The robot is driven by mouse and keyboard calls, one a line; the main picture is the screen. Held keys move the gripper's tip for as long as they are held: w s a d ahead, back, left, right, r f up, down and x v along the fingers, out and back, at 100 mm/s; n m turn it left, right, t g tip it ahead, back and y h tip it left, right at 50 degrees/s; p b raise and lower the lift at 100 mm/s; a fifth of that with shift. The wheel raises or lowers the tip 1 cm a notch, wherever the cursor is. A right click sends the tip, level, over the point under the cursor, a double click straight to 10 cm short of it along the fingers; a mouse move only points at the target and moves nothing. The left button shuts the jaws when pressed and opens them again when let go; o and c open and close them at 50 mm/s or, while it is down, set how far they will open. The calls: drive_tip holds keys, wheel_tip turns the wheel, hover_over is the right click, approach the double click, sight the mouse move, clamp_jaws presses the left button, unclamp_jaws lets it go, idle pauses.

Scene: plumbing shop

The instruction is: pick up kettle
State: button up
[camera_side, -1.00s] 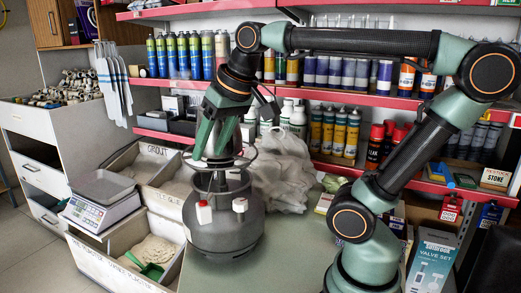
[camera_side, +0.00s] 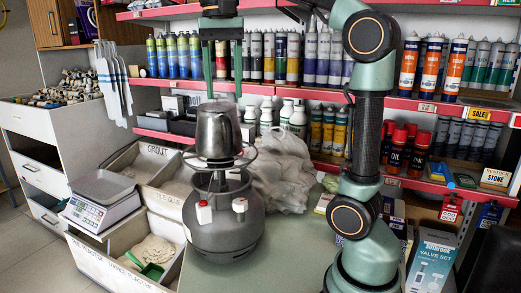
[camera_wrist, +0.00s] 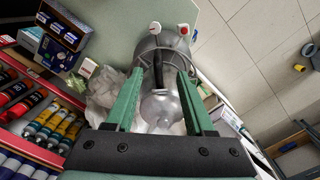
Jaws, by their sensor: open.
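The kettle (camera_side: 214,132) is grey metal and stands upright on the ring at the top of a grey gas cylinder (camera_side: 223,238). Its dark handle is on the right in the side view. My gripper (camera_side: 223,97) points down above the kettle, its two green fingers apart with nothing held. In the wrist view the kettle's shiny body (camera_wrist: 160,108) lies between the open fingers (camera_wrist: 159,72), with its black handle towards the top of the picture. Whether the fingertips reach down beside the kettle's top is hard to tell.
White bags (camera_side: 280,175) lie close to the right of the cylinder. Shelves of bottles and cans (camera_side: 325,125) stand behind. Bins (camera_side: 150,175) and a scale (camera_side: 102,197) are at the left. The green counter (camera_side: 285,250) is clear in front on the right.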

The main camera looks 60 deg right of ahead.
sight(228, 123)
wheel_tip(228, 123, down, 5)
drive_tip(key=shift+f, duration=0.2)
drive_tip(key=shift+s+d+f, duration=0.1)
drive_tip(key=shift+d+f, duration=0.05)
drive_tip(key=shift+f, duration=1.2)
drive_tip(key=shift+s+d+f, duration=0.1)
drive_tip(key=shift+f, duration=1.2)
clamp_jaws()
